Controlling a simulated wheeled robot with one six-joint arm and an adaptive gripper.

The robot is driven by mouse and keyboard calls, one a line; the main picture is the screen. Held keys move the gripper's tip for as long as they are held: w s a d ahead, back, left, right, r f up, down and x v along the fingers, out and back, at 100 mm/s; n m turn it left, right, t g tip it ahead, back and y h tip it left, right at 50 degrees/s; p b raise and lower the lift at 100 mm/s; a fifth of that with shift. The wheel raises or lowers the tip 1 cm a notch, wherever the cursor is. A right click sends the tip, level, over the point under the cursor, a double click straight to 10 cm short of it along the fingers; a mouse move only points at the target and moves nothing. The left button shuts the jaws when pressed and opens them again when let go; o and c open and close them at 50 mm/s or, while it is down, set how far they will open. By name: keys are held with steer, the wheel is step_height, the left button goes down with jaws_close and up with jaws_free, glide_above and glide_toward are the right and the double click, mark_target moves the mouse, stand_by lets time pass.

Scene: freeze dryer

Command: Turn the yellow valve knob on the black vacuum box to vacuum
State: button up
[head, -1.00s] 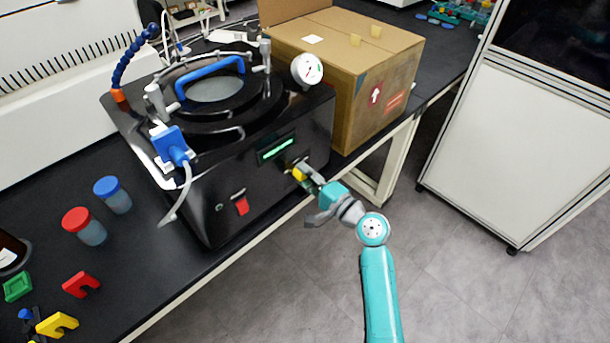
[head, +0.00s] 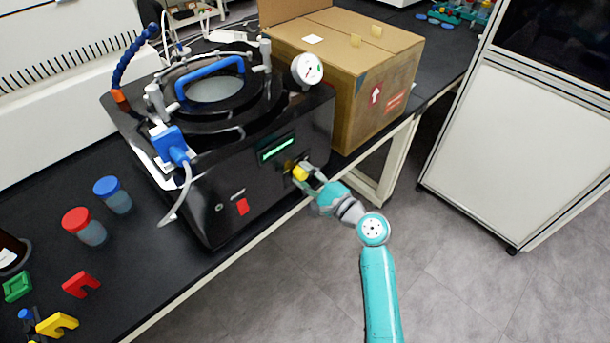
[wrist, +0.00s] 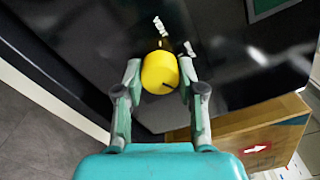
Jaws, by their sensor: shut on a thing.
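The black vacuum box (head: 245,185) stands on the black bench, with a green-lit display and a red switch on its front. The yellow valve knob (head: 300,172) is on the right of that front; in the wrist view the knob (wrist: 160,72) shows a dark line on its lower part. My gripper (head: 309,173) is at the knob, its fingers on either side. In the wrist view the two fingertips (wrist: 160,75) close on the knob's sides. White label marks show beyond the knob, too blurred to read.
A cardboard box (head: 365,70) stands right of the vacuum box. A dial gauge (head: 307,69) sits on top of it. Red-lidded (head: 84,226) and blue-lidded (head: 113,194) jars stand at the left. Open floor lies in front of the bench.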

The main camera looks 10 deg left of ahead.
steer(key=o, duration=1.1)
steer(key=shift+o, duration=0.2)
steer(key=shift+d, duration=0.1)
steer(key=v, duration=1.2)
steer(key=shift+f, duration=0.1)
